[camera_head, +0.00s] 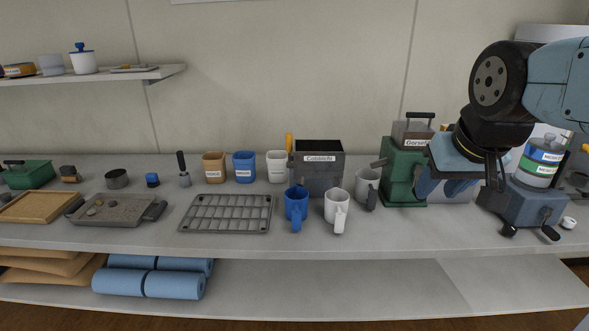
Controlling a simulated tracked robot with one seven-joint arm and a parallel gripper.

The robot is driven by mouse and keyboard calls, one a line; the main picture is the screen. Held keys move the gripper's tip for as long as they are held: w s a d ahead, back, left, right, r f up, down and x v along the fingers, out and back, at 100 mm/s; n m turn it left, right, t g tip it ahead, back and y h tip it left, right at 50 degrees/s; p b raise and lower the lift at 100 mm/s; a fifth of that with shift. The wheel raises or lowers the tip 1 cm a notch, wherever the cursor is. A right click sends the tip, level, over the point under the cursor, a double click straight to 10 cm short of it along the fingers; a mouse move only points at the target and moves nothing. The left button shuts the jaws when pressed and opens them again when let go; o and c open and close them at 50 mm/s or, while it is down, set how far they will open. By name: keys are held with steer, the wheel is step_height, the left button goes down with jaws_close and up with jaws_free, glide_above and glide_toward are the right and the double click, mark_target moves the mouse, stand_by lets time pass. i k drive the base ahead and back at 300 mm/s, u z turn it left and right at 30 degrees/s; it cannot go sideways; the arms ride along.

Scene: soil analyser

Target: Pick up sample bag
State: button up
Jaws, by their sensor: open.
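A pale grey, flat-sided thing (431,189) stands behind and below the fingers. The fingers hide much of it, and I cannot tell whether it is the sample bag. I also cannot tell whether the fingers touch it. Several tan, flat, bag-like things (48,268) lie stacked on the lower shelf at the far left, away from my gripper. No label marks any thing as the sample bag.
A green machine (403,180) stands left of my gripper and a blue-grey machine (536,204) right of it. White, grey and blue mugs (296,207), a grey box (318,178) and a wire rack (226,213) fill the middle. The right front of the bench is clear.

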mark_target(278, 167)
steer(key=u, duration=0.45)
steer(key=i, duration=1.05)
steer(key=z, duration=0.4)
